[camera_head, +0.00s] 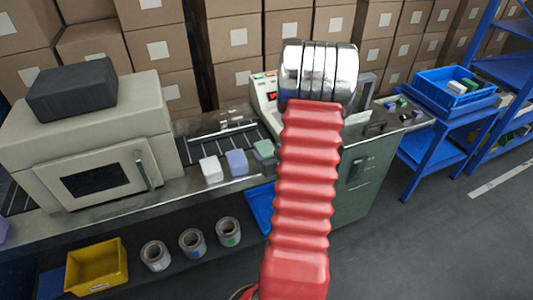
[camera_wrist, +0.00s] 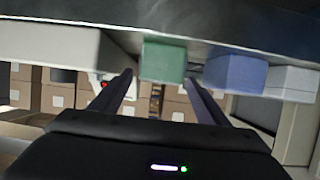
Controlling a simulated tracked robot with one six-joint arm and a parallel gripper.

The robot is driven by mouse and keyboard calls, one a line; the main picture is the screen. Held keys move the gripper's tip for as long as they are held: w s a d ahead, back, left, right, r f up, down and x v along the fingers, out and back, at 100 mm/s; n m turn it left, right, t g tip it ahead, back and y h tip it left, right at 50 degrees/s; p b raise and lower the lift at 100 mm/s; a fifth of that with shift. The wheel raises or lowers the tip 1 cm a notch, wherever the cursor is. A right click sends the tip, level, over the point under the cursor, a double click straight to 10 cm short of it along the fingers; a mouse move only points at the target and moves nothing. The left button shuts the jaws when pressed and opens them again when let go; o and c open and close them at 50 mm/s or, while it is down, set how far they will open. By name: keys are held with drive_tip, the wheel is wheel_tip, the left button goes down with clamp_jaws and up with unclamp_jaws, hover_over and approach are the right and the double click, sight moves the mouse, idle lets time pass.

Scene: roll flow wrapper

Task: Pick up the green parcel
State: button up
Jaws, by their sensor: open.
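The green parcel (camera_head: 264,149) sits at the right end of a short row on the machine's conveyor, partly hidden behind my arm in the head view. In the wrist view, which looks upside down, the green parcel (camera_wrist: 163,62) shows just ahead of my gripper (camera_wrist: 158,78). Its two dark fingers are apart, one towards each side of the parcel, with nothing held. I cannot tell how far the fingertips are from it in depth.
A purple parcel (camera_head: 236,162) and a white parcel (camera_head: 209,169) sit left of the green one. A beige machine housing (camera_head: 95,140) stands further left. A green cabinet (camera_head: 368,175) is on the right. Stacked cartons (camera_head: 235,35) line the back.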

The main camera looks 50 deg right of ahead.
sight(262, 145)
drive_tip(key=shift+x, duration=0.95)
drive_tip(key=shift+w, duration=0.1)
drive_tip(key=shift+x, duration=2.5)
drive_tip(key=shift+c, duration=0.5)
drive_tip(key=c, duration=1.2)
drive_tip(key=shift+r, duration=0.15)
wheel_tip(262, 145, up, 10)
drive_tip(key=shift+f, duration=0.15)
